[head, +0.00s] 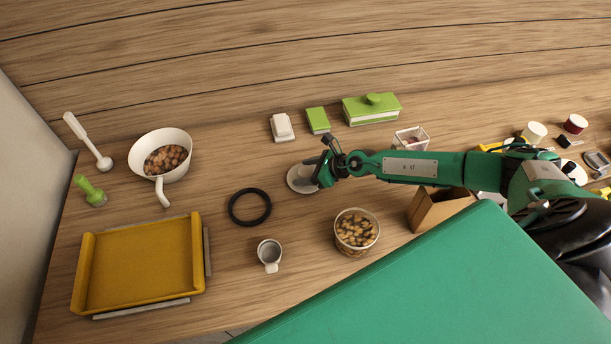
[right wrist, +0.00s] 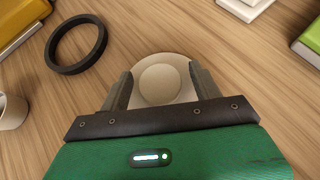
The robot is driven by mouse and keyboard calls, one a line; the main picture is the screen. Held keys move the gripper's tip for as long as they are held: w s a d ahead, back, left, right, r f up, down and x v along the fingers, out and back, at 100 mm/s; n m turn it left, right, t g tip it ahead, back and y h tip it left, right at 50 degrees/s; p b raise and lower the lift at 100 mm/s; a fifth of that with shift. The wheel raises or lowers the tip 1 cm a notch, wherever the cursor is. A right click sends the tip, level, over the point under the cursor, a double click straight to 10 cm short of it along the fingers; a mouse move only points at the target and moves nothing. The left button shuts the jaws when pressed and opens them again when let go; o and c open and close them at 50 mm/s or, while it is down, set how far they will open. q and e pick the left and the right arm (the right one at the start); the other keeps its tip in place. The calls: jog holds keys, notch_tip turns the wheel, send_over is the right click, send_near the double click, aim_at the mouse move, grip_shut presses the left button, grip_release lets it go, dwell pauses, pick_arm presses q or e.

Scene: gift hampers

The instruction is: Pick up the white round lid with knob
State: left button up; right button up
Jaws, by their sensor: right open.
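The white round lid with knob (head: 298,180) lies on the wooden table near the middle of the head view, partly covered by my right gripper (head: 324,172). In the right wrist view the lid (right wrist: 183,67) shows at the top middle, with its round knob (right wrist: 160,84) between the two fingers of my right gripper (right wrist: 160,90). The fingers are apart, one on each side of the knob, with a gap to it. Whether they touch the lid's top cannot be told. My left gripper is not in view.
A black ring (head: 232,208) lies left of the lid, also in the right wrist view (right wrist: 57,62). A cup (head: 269,255), a tub of brown pieces (head: 344,243), a white box (head: 281,127) and a green box (head: 317,120) stand around. A yellow tray (head: 140,265) is at left.

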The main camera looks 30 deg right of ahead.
jog(key=c, duration=1)
jog(key=shift+o, duration=0.2)
